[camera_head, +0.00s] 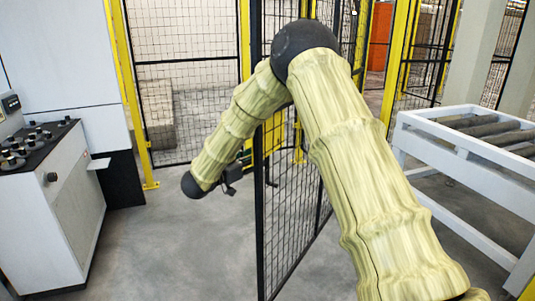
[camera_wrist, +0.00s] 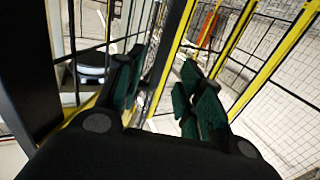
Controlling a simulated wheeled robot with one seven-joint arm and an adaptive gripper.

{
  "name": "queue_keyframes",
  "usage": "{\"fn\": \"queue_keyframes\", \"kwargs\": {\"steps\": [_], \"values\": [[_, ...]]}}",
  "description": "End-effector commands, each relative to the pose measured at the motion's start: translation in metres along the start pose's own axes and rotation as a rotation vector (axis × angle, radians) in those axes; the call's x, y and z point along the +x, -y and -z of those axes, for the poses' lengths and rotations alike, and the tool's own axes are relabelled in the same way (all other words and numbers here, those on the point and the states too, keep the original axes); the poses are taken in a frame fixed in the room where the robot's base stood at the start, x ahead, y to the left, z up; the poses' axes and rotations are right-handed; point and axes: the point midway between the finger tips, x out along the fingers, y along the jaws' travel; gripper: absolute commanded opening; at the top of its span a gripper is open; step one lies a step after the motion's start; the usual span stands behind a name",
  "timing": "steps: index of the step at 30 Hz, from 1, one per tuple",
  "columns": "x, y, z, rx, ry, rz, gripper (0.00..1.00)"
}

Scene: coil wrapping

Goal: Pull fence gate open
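The fence gate (camera_head: 259,210) is a black-framed wire-mesh panel. In the head view it stands at an angle out from the yellow fence frame, swung toward me, with its near edge upright in the middle. My arm crosses in front of it and hides its upper part. My gripper (camera_head: 231,177) is small and dark on the left side of the gate's near edge, pointing right toward it. In the wrist view the dark green fingers of my gripper (camera_wrist: 162,72) are apart. A black bar and a yellow post show between them; I cannot tell whether the fingers touch the gate.
A white control console (camera_head: 50,215) with knobs stands at left. A white roller conveyor (camera_head: 465,170) stands at right. Yellow fence posts (camera_head: 127,90) and mesh panels stand behind. The grey floor (camera_head: 175,250) between the console and the gate is clear.

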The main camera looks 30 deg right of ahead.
Motion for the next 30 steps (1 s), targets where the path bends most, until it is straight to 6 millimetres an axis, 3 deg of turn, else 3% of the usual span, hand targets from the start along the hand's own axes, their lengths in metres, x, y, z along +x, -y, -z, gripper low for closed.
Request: {"fn": "queue_keyframes", "kwargs": {"steps": [6, 12, 26, 27, 30], "values": [[0.037, -0.001, -0.001, 0.001, 0.001, 0.000, 0.37], [0.060, 0.000, -0.001, 0.000, 0.001, 0.001, 0.37], [0.072, 0.000, -0.001, 0.000, 0.001, 0.003, 0.37], [0.072, 0.000, -0.001, -0.001, 0.001, 0.003, 0.35], [0.071, 0.000, -0.001, 0.000, 0.001, 0.003, 0.17]]}}
